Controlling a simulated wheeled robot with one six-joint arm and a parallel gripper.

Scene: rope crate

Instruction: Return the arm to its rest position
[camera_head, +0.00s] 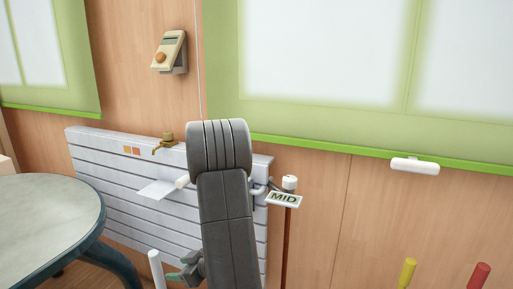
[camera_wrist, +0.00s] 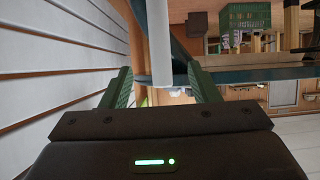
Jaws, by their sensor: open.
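My arm reaches down the middle of the head camera view, in front of a white slatted panel (camera_head: 110,165). My gripper (camera_head: 180,274) is low in that view, partly hidden by the arm and the bottom edge. In the wrist view my gripper (camera_wrist: 163,78) has its two green fingers spread apart. A pale upright post (camera_wrist: 162,40) shows in the gap between them; I cannot tell whether it touches either finger. A white post (camera_head: 157,268) also stands just left of the gripper in the head camera view. Nothing is seen gripped.
A round grey table (camera_head: 45,225) is at the left. A small "MID" sign (camera_head: 284,200) is right of my arm. Yellow (camera_head: 407,273) and red (camera_head: 479,276) posts stand at the lower right. A green crate (camera_wrist: 245,25) shows at the top of the wrist view.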

